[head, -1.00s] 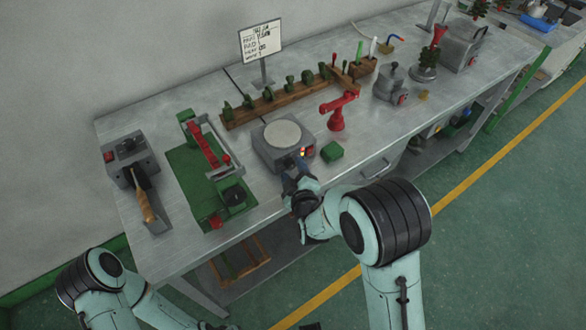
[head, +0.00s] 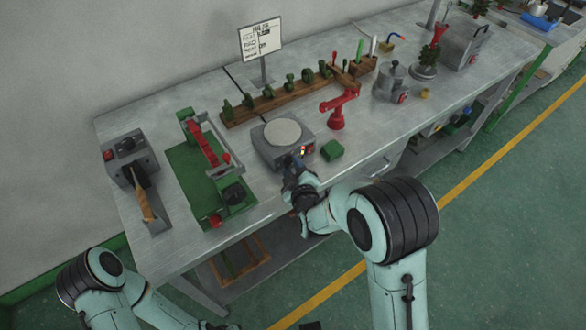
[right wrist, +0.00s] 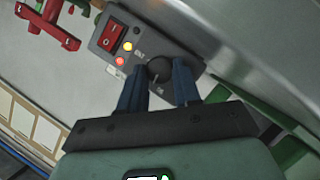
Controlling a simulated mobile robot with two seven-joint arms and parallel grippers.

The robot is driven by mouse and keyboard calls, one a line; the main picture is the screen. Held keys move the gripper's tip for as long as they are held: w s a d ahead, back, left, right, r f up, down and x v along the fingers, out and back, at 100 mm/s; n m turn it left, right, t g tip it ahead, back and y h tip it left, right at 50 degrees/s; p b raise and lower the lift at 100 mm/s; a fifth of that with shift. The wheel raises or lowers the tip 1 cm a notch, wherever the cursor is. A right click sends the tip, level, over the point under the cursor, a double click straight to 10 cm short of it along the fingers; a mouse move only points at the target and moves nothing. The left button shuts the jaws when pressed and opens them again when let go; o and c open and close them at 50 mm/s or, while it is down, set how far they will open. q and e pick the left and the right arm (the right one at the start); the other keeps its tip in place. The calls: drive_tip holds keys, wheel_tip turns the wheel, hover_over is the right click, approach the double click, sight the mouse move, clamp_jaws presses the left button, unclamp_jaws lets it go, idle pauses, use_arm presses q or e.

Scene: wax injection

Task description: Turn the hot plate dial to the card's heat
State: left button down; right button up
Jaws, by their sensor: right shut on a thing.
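The hot plate (head: 270,147) is a grey box with a pale round top, standing near the front edge of the bench. Its front panel shows in the right wrist view, with a black dial (right wrist: 159,70), a red switch (right wrist: 111,35) and two lit lamps, one yellow and one red. My right gripper (right wrist: 160,85) is shut on the dial, a blue finger on each side of it. In the head view my right gripper (head: 291,166) is at the hot plate's front. The card (head: 261,37) stands on a post behind; its writing is too small to read. My left gripper is out of view.
A green-based red-armed device (head: 205,165) stands to the left. A wooden rack (head: 275,100) of green pieces lies behind.

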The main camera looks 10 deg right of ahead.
drive_tip(key=shift+d+m+g+y+b, duration=0.25)
drive_tip(key=shift+m+g+y+b, duration=0.25)
drive_tip(key=shift+m+b, duration=0.45)
drive_tip(key=m+y+b, duration=0.1)
drive_tip(key=m+b, duration=0.1)
drive_tip(key=b, duration=0.1)
drive_tip(key=shift+w+d+g+y, duration=0.1)
drive_tip(key=shift+g+y, duration=0.2)
drive_tip(key=shift+r+m+y+b, duration=0.1)
drive_tip(key=shift+m+y+b, duration=0.3)
drive_tip(key=shift+b, duration=0.75)
use_arm(q)
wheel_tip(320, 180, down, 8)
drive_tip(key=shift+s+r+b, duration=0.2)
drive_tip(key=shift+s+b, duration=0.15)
drive_tip(key=shift+b, duration=0.05)
use_arm(e)
drive_tip(key=shift+r, duration=0.1)
drive_tip(key=shift+m, duration=0.25)
drive_tip(key=o, duration=1.1)
drive_tip(key=shift+c, duration=0.2)
